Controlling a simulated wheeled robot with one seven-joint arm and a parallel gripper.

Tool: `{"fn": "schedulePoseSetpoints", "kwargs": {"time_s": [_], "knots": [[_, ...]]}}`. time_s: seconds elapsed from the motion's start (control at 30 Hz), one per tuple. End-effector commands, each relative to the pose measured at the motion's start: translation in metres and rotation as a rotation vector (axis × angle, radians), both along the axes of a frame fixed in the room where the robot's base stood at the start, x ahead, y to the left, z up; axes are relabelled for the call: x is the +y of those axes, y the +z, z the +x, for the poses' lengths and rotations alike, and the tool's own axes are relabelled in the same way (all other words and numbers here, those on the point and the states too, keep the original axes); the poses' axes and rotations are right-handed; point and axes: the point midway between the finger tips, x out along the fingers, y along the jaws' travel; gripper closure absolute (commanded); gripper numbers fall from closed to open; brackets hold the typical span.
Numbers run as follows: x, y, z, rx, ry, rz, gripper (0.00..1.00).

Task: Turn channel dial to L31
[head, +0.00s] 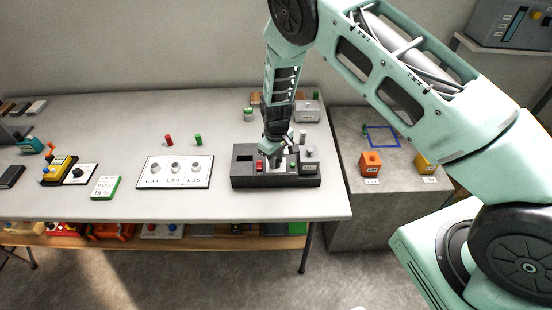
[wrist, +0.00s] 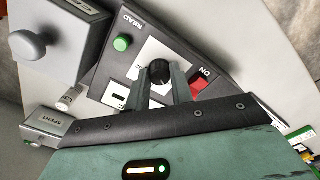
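The channel dial is a small black round knob (wrist: 159,73) on a white plate of a dark grey instrument box (head: 275,182). The box stands near the right end of the table. My gripper (head: 278,162) reaches down onto the box from above. In the wrist view my gripper's fingertips (wrist: 161,78) sit on either side of the knob and appear to touch it. Most of the dial's scale is hidden by the fingers, and I cannot read its setting. In the head view my gripper hides the dial.
A red switch (wrist: 199,83) marked ON and a green button (wrist: 122,43) marked READ flank the dial. A grey block with a round knob (head: 309,160) stands on the box's right end. A white board (head: 175,183) marked L33, L34, L35 lies left of the box.

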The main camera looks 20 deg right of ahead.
Motion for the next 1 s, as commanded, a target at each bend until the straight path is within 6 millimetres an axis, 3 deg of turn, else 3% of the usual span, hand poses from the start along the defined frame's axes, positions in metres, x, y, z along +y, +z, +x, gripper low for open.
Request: {"fn": "schedulePoseSetpoints", "kwargs": {"time_s": [0.47,1.0], "knots": [[0.0001,-0.0013,0.0003,0.0,-0.1,0.0,1.0],[-0.0001,-0.0011,0.0005,-0.001,-0.574,0.001,1.0]]}}
